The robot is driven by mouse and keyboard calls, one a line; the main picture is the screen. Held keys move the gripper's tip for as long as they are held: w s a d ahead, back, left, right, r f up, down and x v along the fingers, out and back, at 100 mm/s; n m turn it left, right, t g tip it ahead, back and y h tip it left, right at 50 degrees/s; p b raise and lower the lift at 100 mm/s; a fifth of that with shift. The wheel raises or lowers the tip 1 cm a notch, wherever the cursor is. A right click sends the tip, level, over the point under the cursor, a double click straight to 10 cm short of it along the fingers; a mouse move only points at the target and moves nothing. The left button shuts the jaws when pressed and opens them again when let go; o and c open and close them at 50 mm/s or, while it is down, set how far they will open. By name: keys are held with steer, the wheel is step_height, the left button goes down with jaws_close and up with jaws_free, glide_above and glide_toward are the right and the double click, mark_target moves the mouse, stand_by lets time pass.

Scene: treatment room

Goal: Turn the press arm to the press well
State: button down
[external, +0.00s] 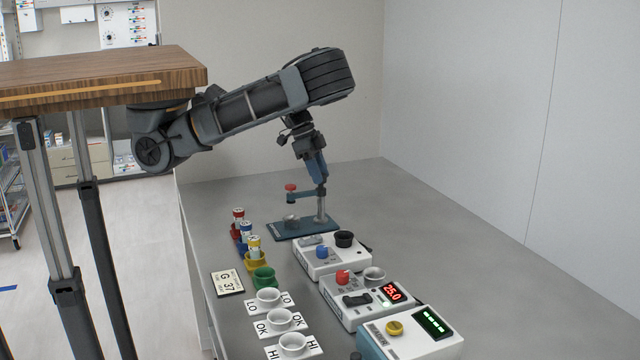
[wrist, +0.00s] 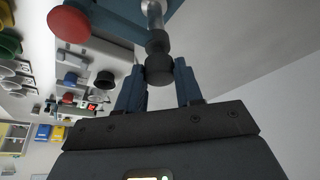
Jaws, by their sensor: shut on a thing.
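The press stands on a blue base (external: 306,229) at the back of the bench, with an upright grey post (external: 321,208). Its blue press arm (external: 304,195) reaches left from the post and carries a red knob (external: 291,187) at its end. A small grey cup, seemingly the press well (external: 291,221), sits on the base below the red knob; I cannot tell whether they line up exactly. My gripper (external: 319,180) points down at the post's top. In the wrist view its fingers are shut on a dark knob (wrist: 160,69). The red knob (wrist: 70,24) shows at upper left there.
Devices stand in front of the press: one with a blue knob (external: 322,252), one reading 25.0 (external: 365,298), one with a yellow knob (external: 410,334). Coloured holders with vials (external: 255,262) and labelled white cups (external: 280,320) line the left. The bench (external: 440,230) right is clear.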

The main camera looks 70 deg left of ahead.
steer(key=c, duration=0.8)
jaws_free()
steer(key=shift+o, duration=0.2)
steer(key=shift+r, duration=0.1)
steer(key=v, duration=0.7)
steer(key=shift+r+p, duration=0.25)
steer(key=shift+p, duration=0.1)
steer(key=shift+s+a, duration=0.15)
